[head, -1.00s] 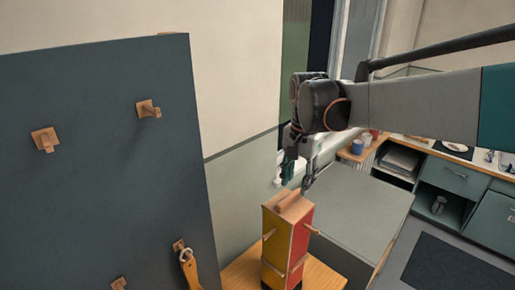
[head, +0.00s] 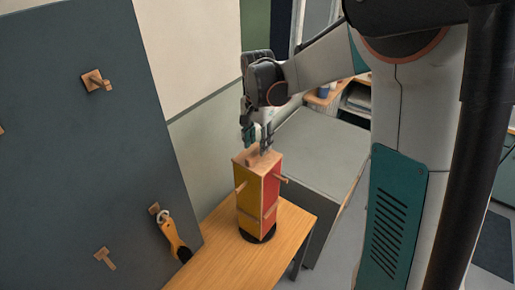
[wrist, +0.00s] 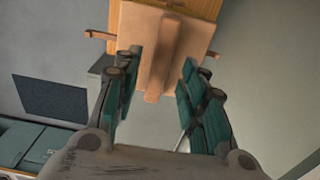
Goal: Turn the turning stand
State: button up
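The turning stand is a tall box with a yellow face and a red face (head: 271,195), wooden pegs on its sides and a wooden ridge across its top (head: 252,158). It stands upright on a round black base (head: 257,236) on a wooden table. My gripper (head: 257,142) is just above the stand's top, pointing down. In the wrist view, the open gripper (wrist: 158,88) has its teal fingers apart, one on each side of the ridge (wrist: 166,50). A gap shows between each finger and the ridge. I cannot tell whether the fingertips touch the top.
The wooden table (head: 215,262) has free room in front of the stand. A dark pegboard (head: 70,150) with wooden pegs is at the left, and an orange-handled tool (head: 173,238) hangs on it. A grey cabinet (head: 318,150) stands behind the table.

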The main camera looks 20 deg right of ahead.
aim_at(258, 150)
jog(key=shift+f, duration=1.7)
grip_shut()
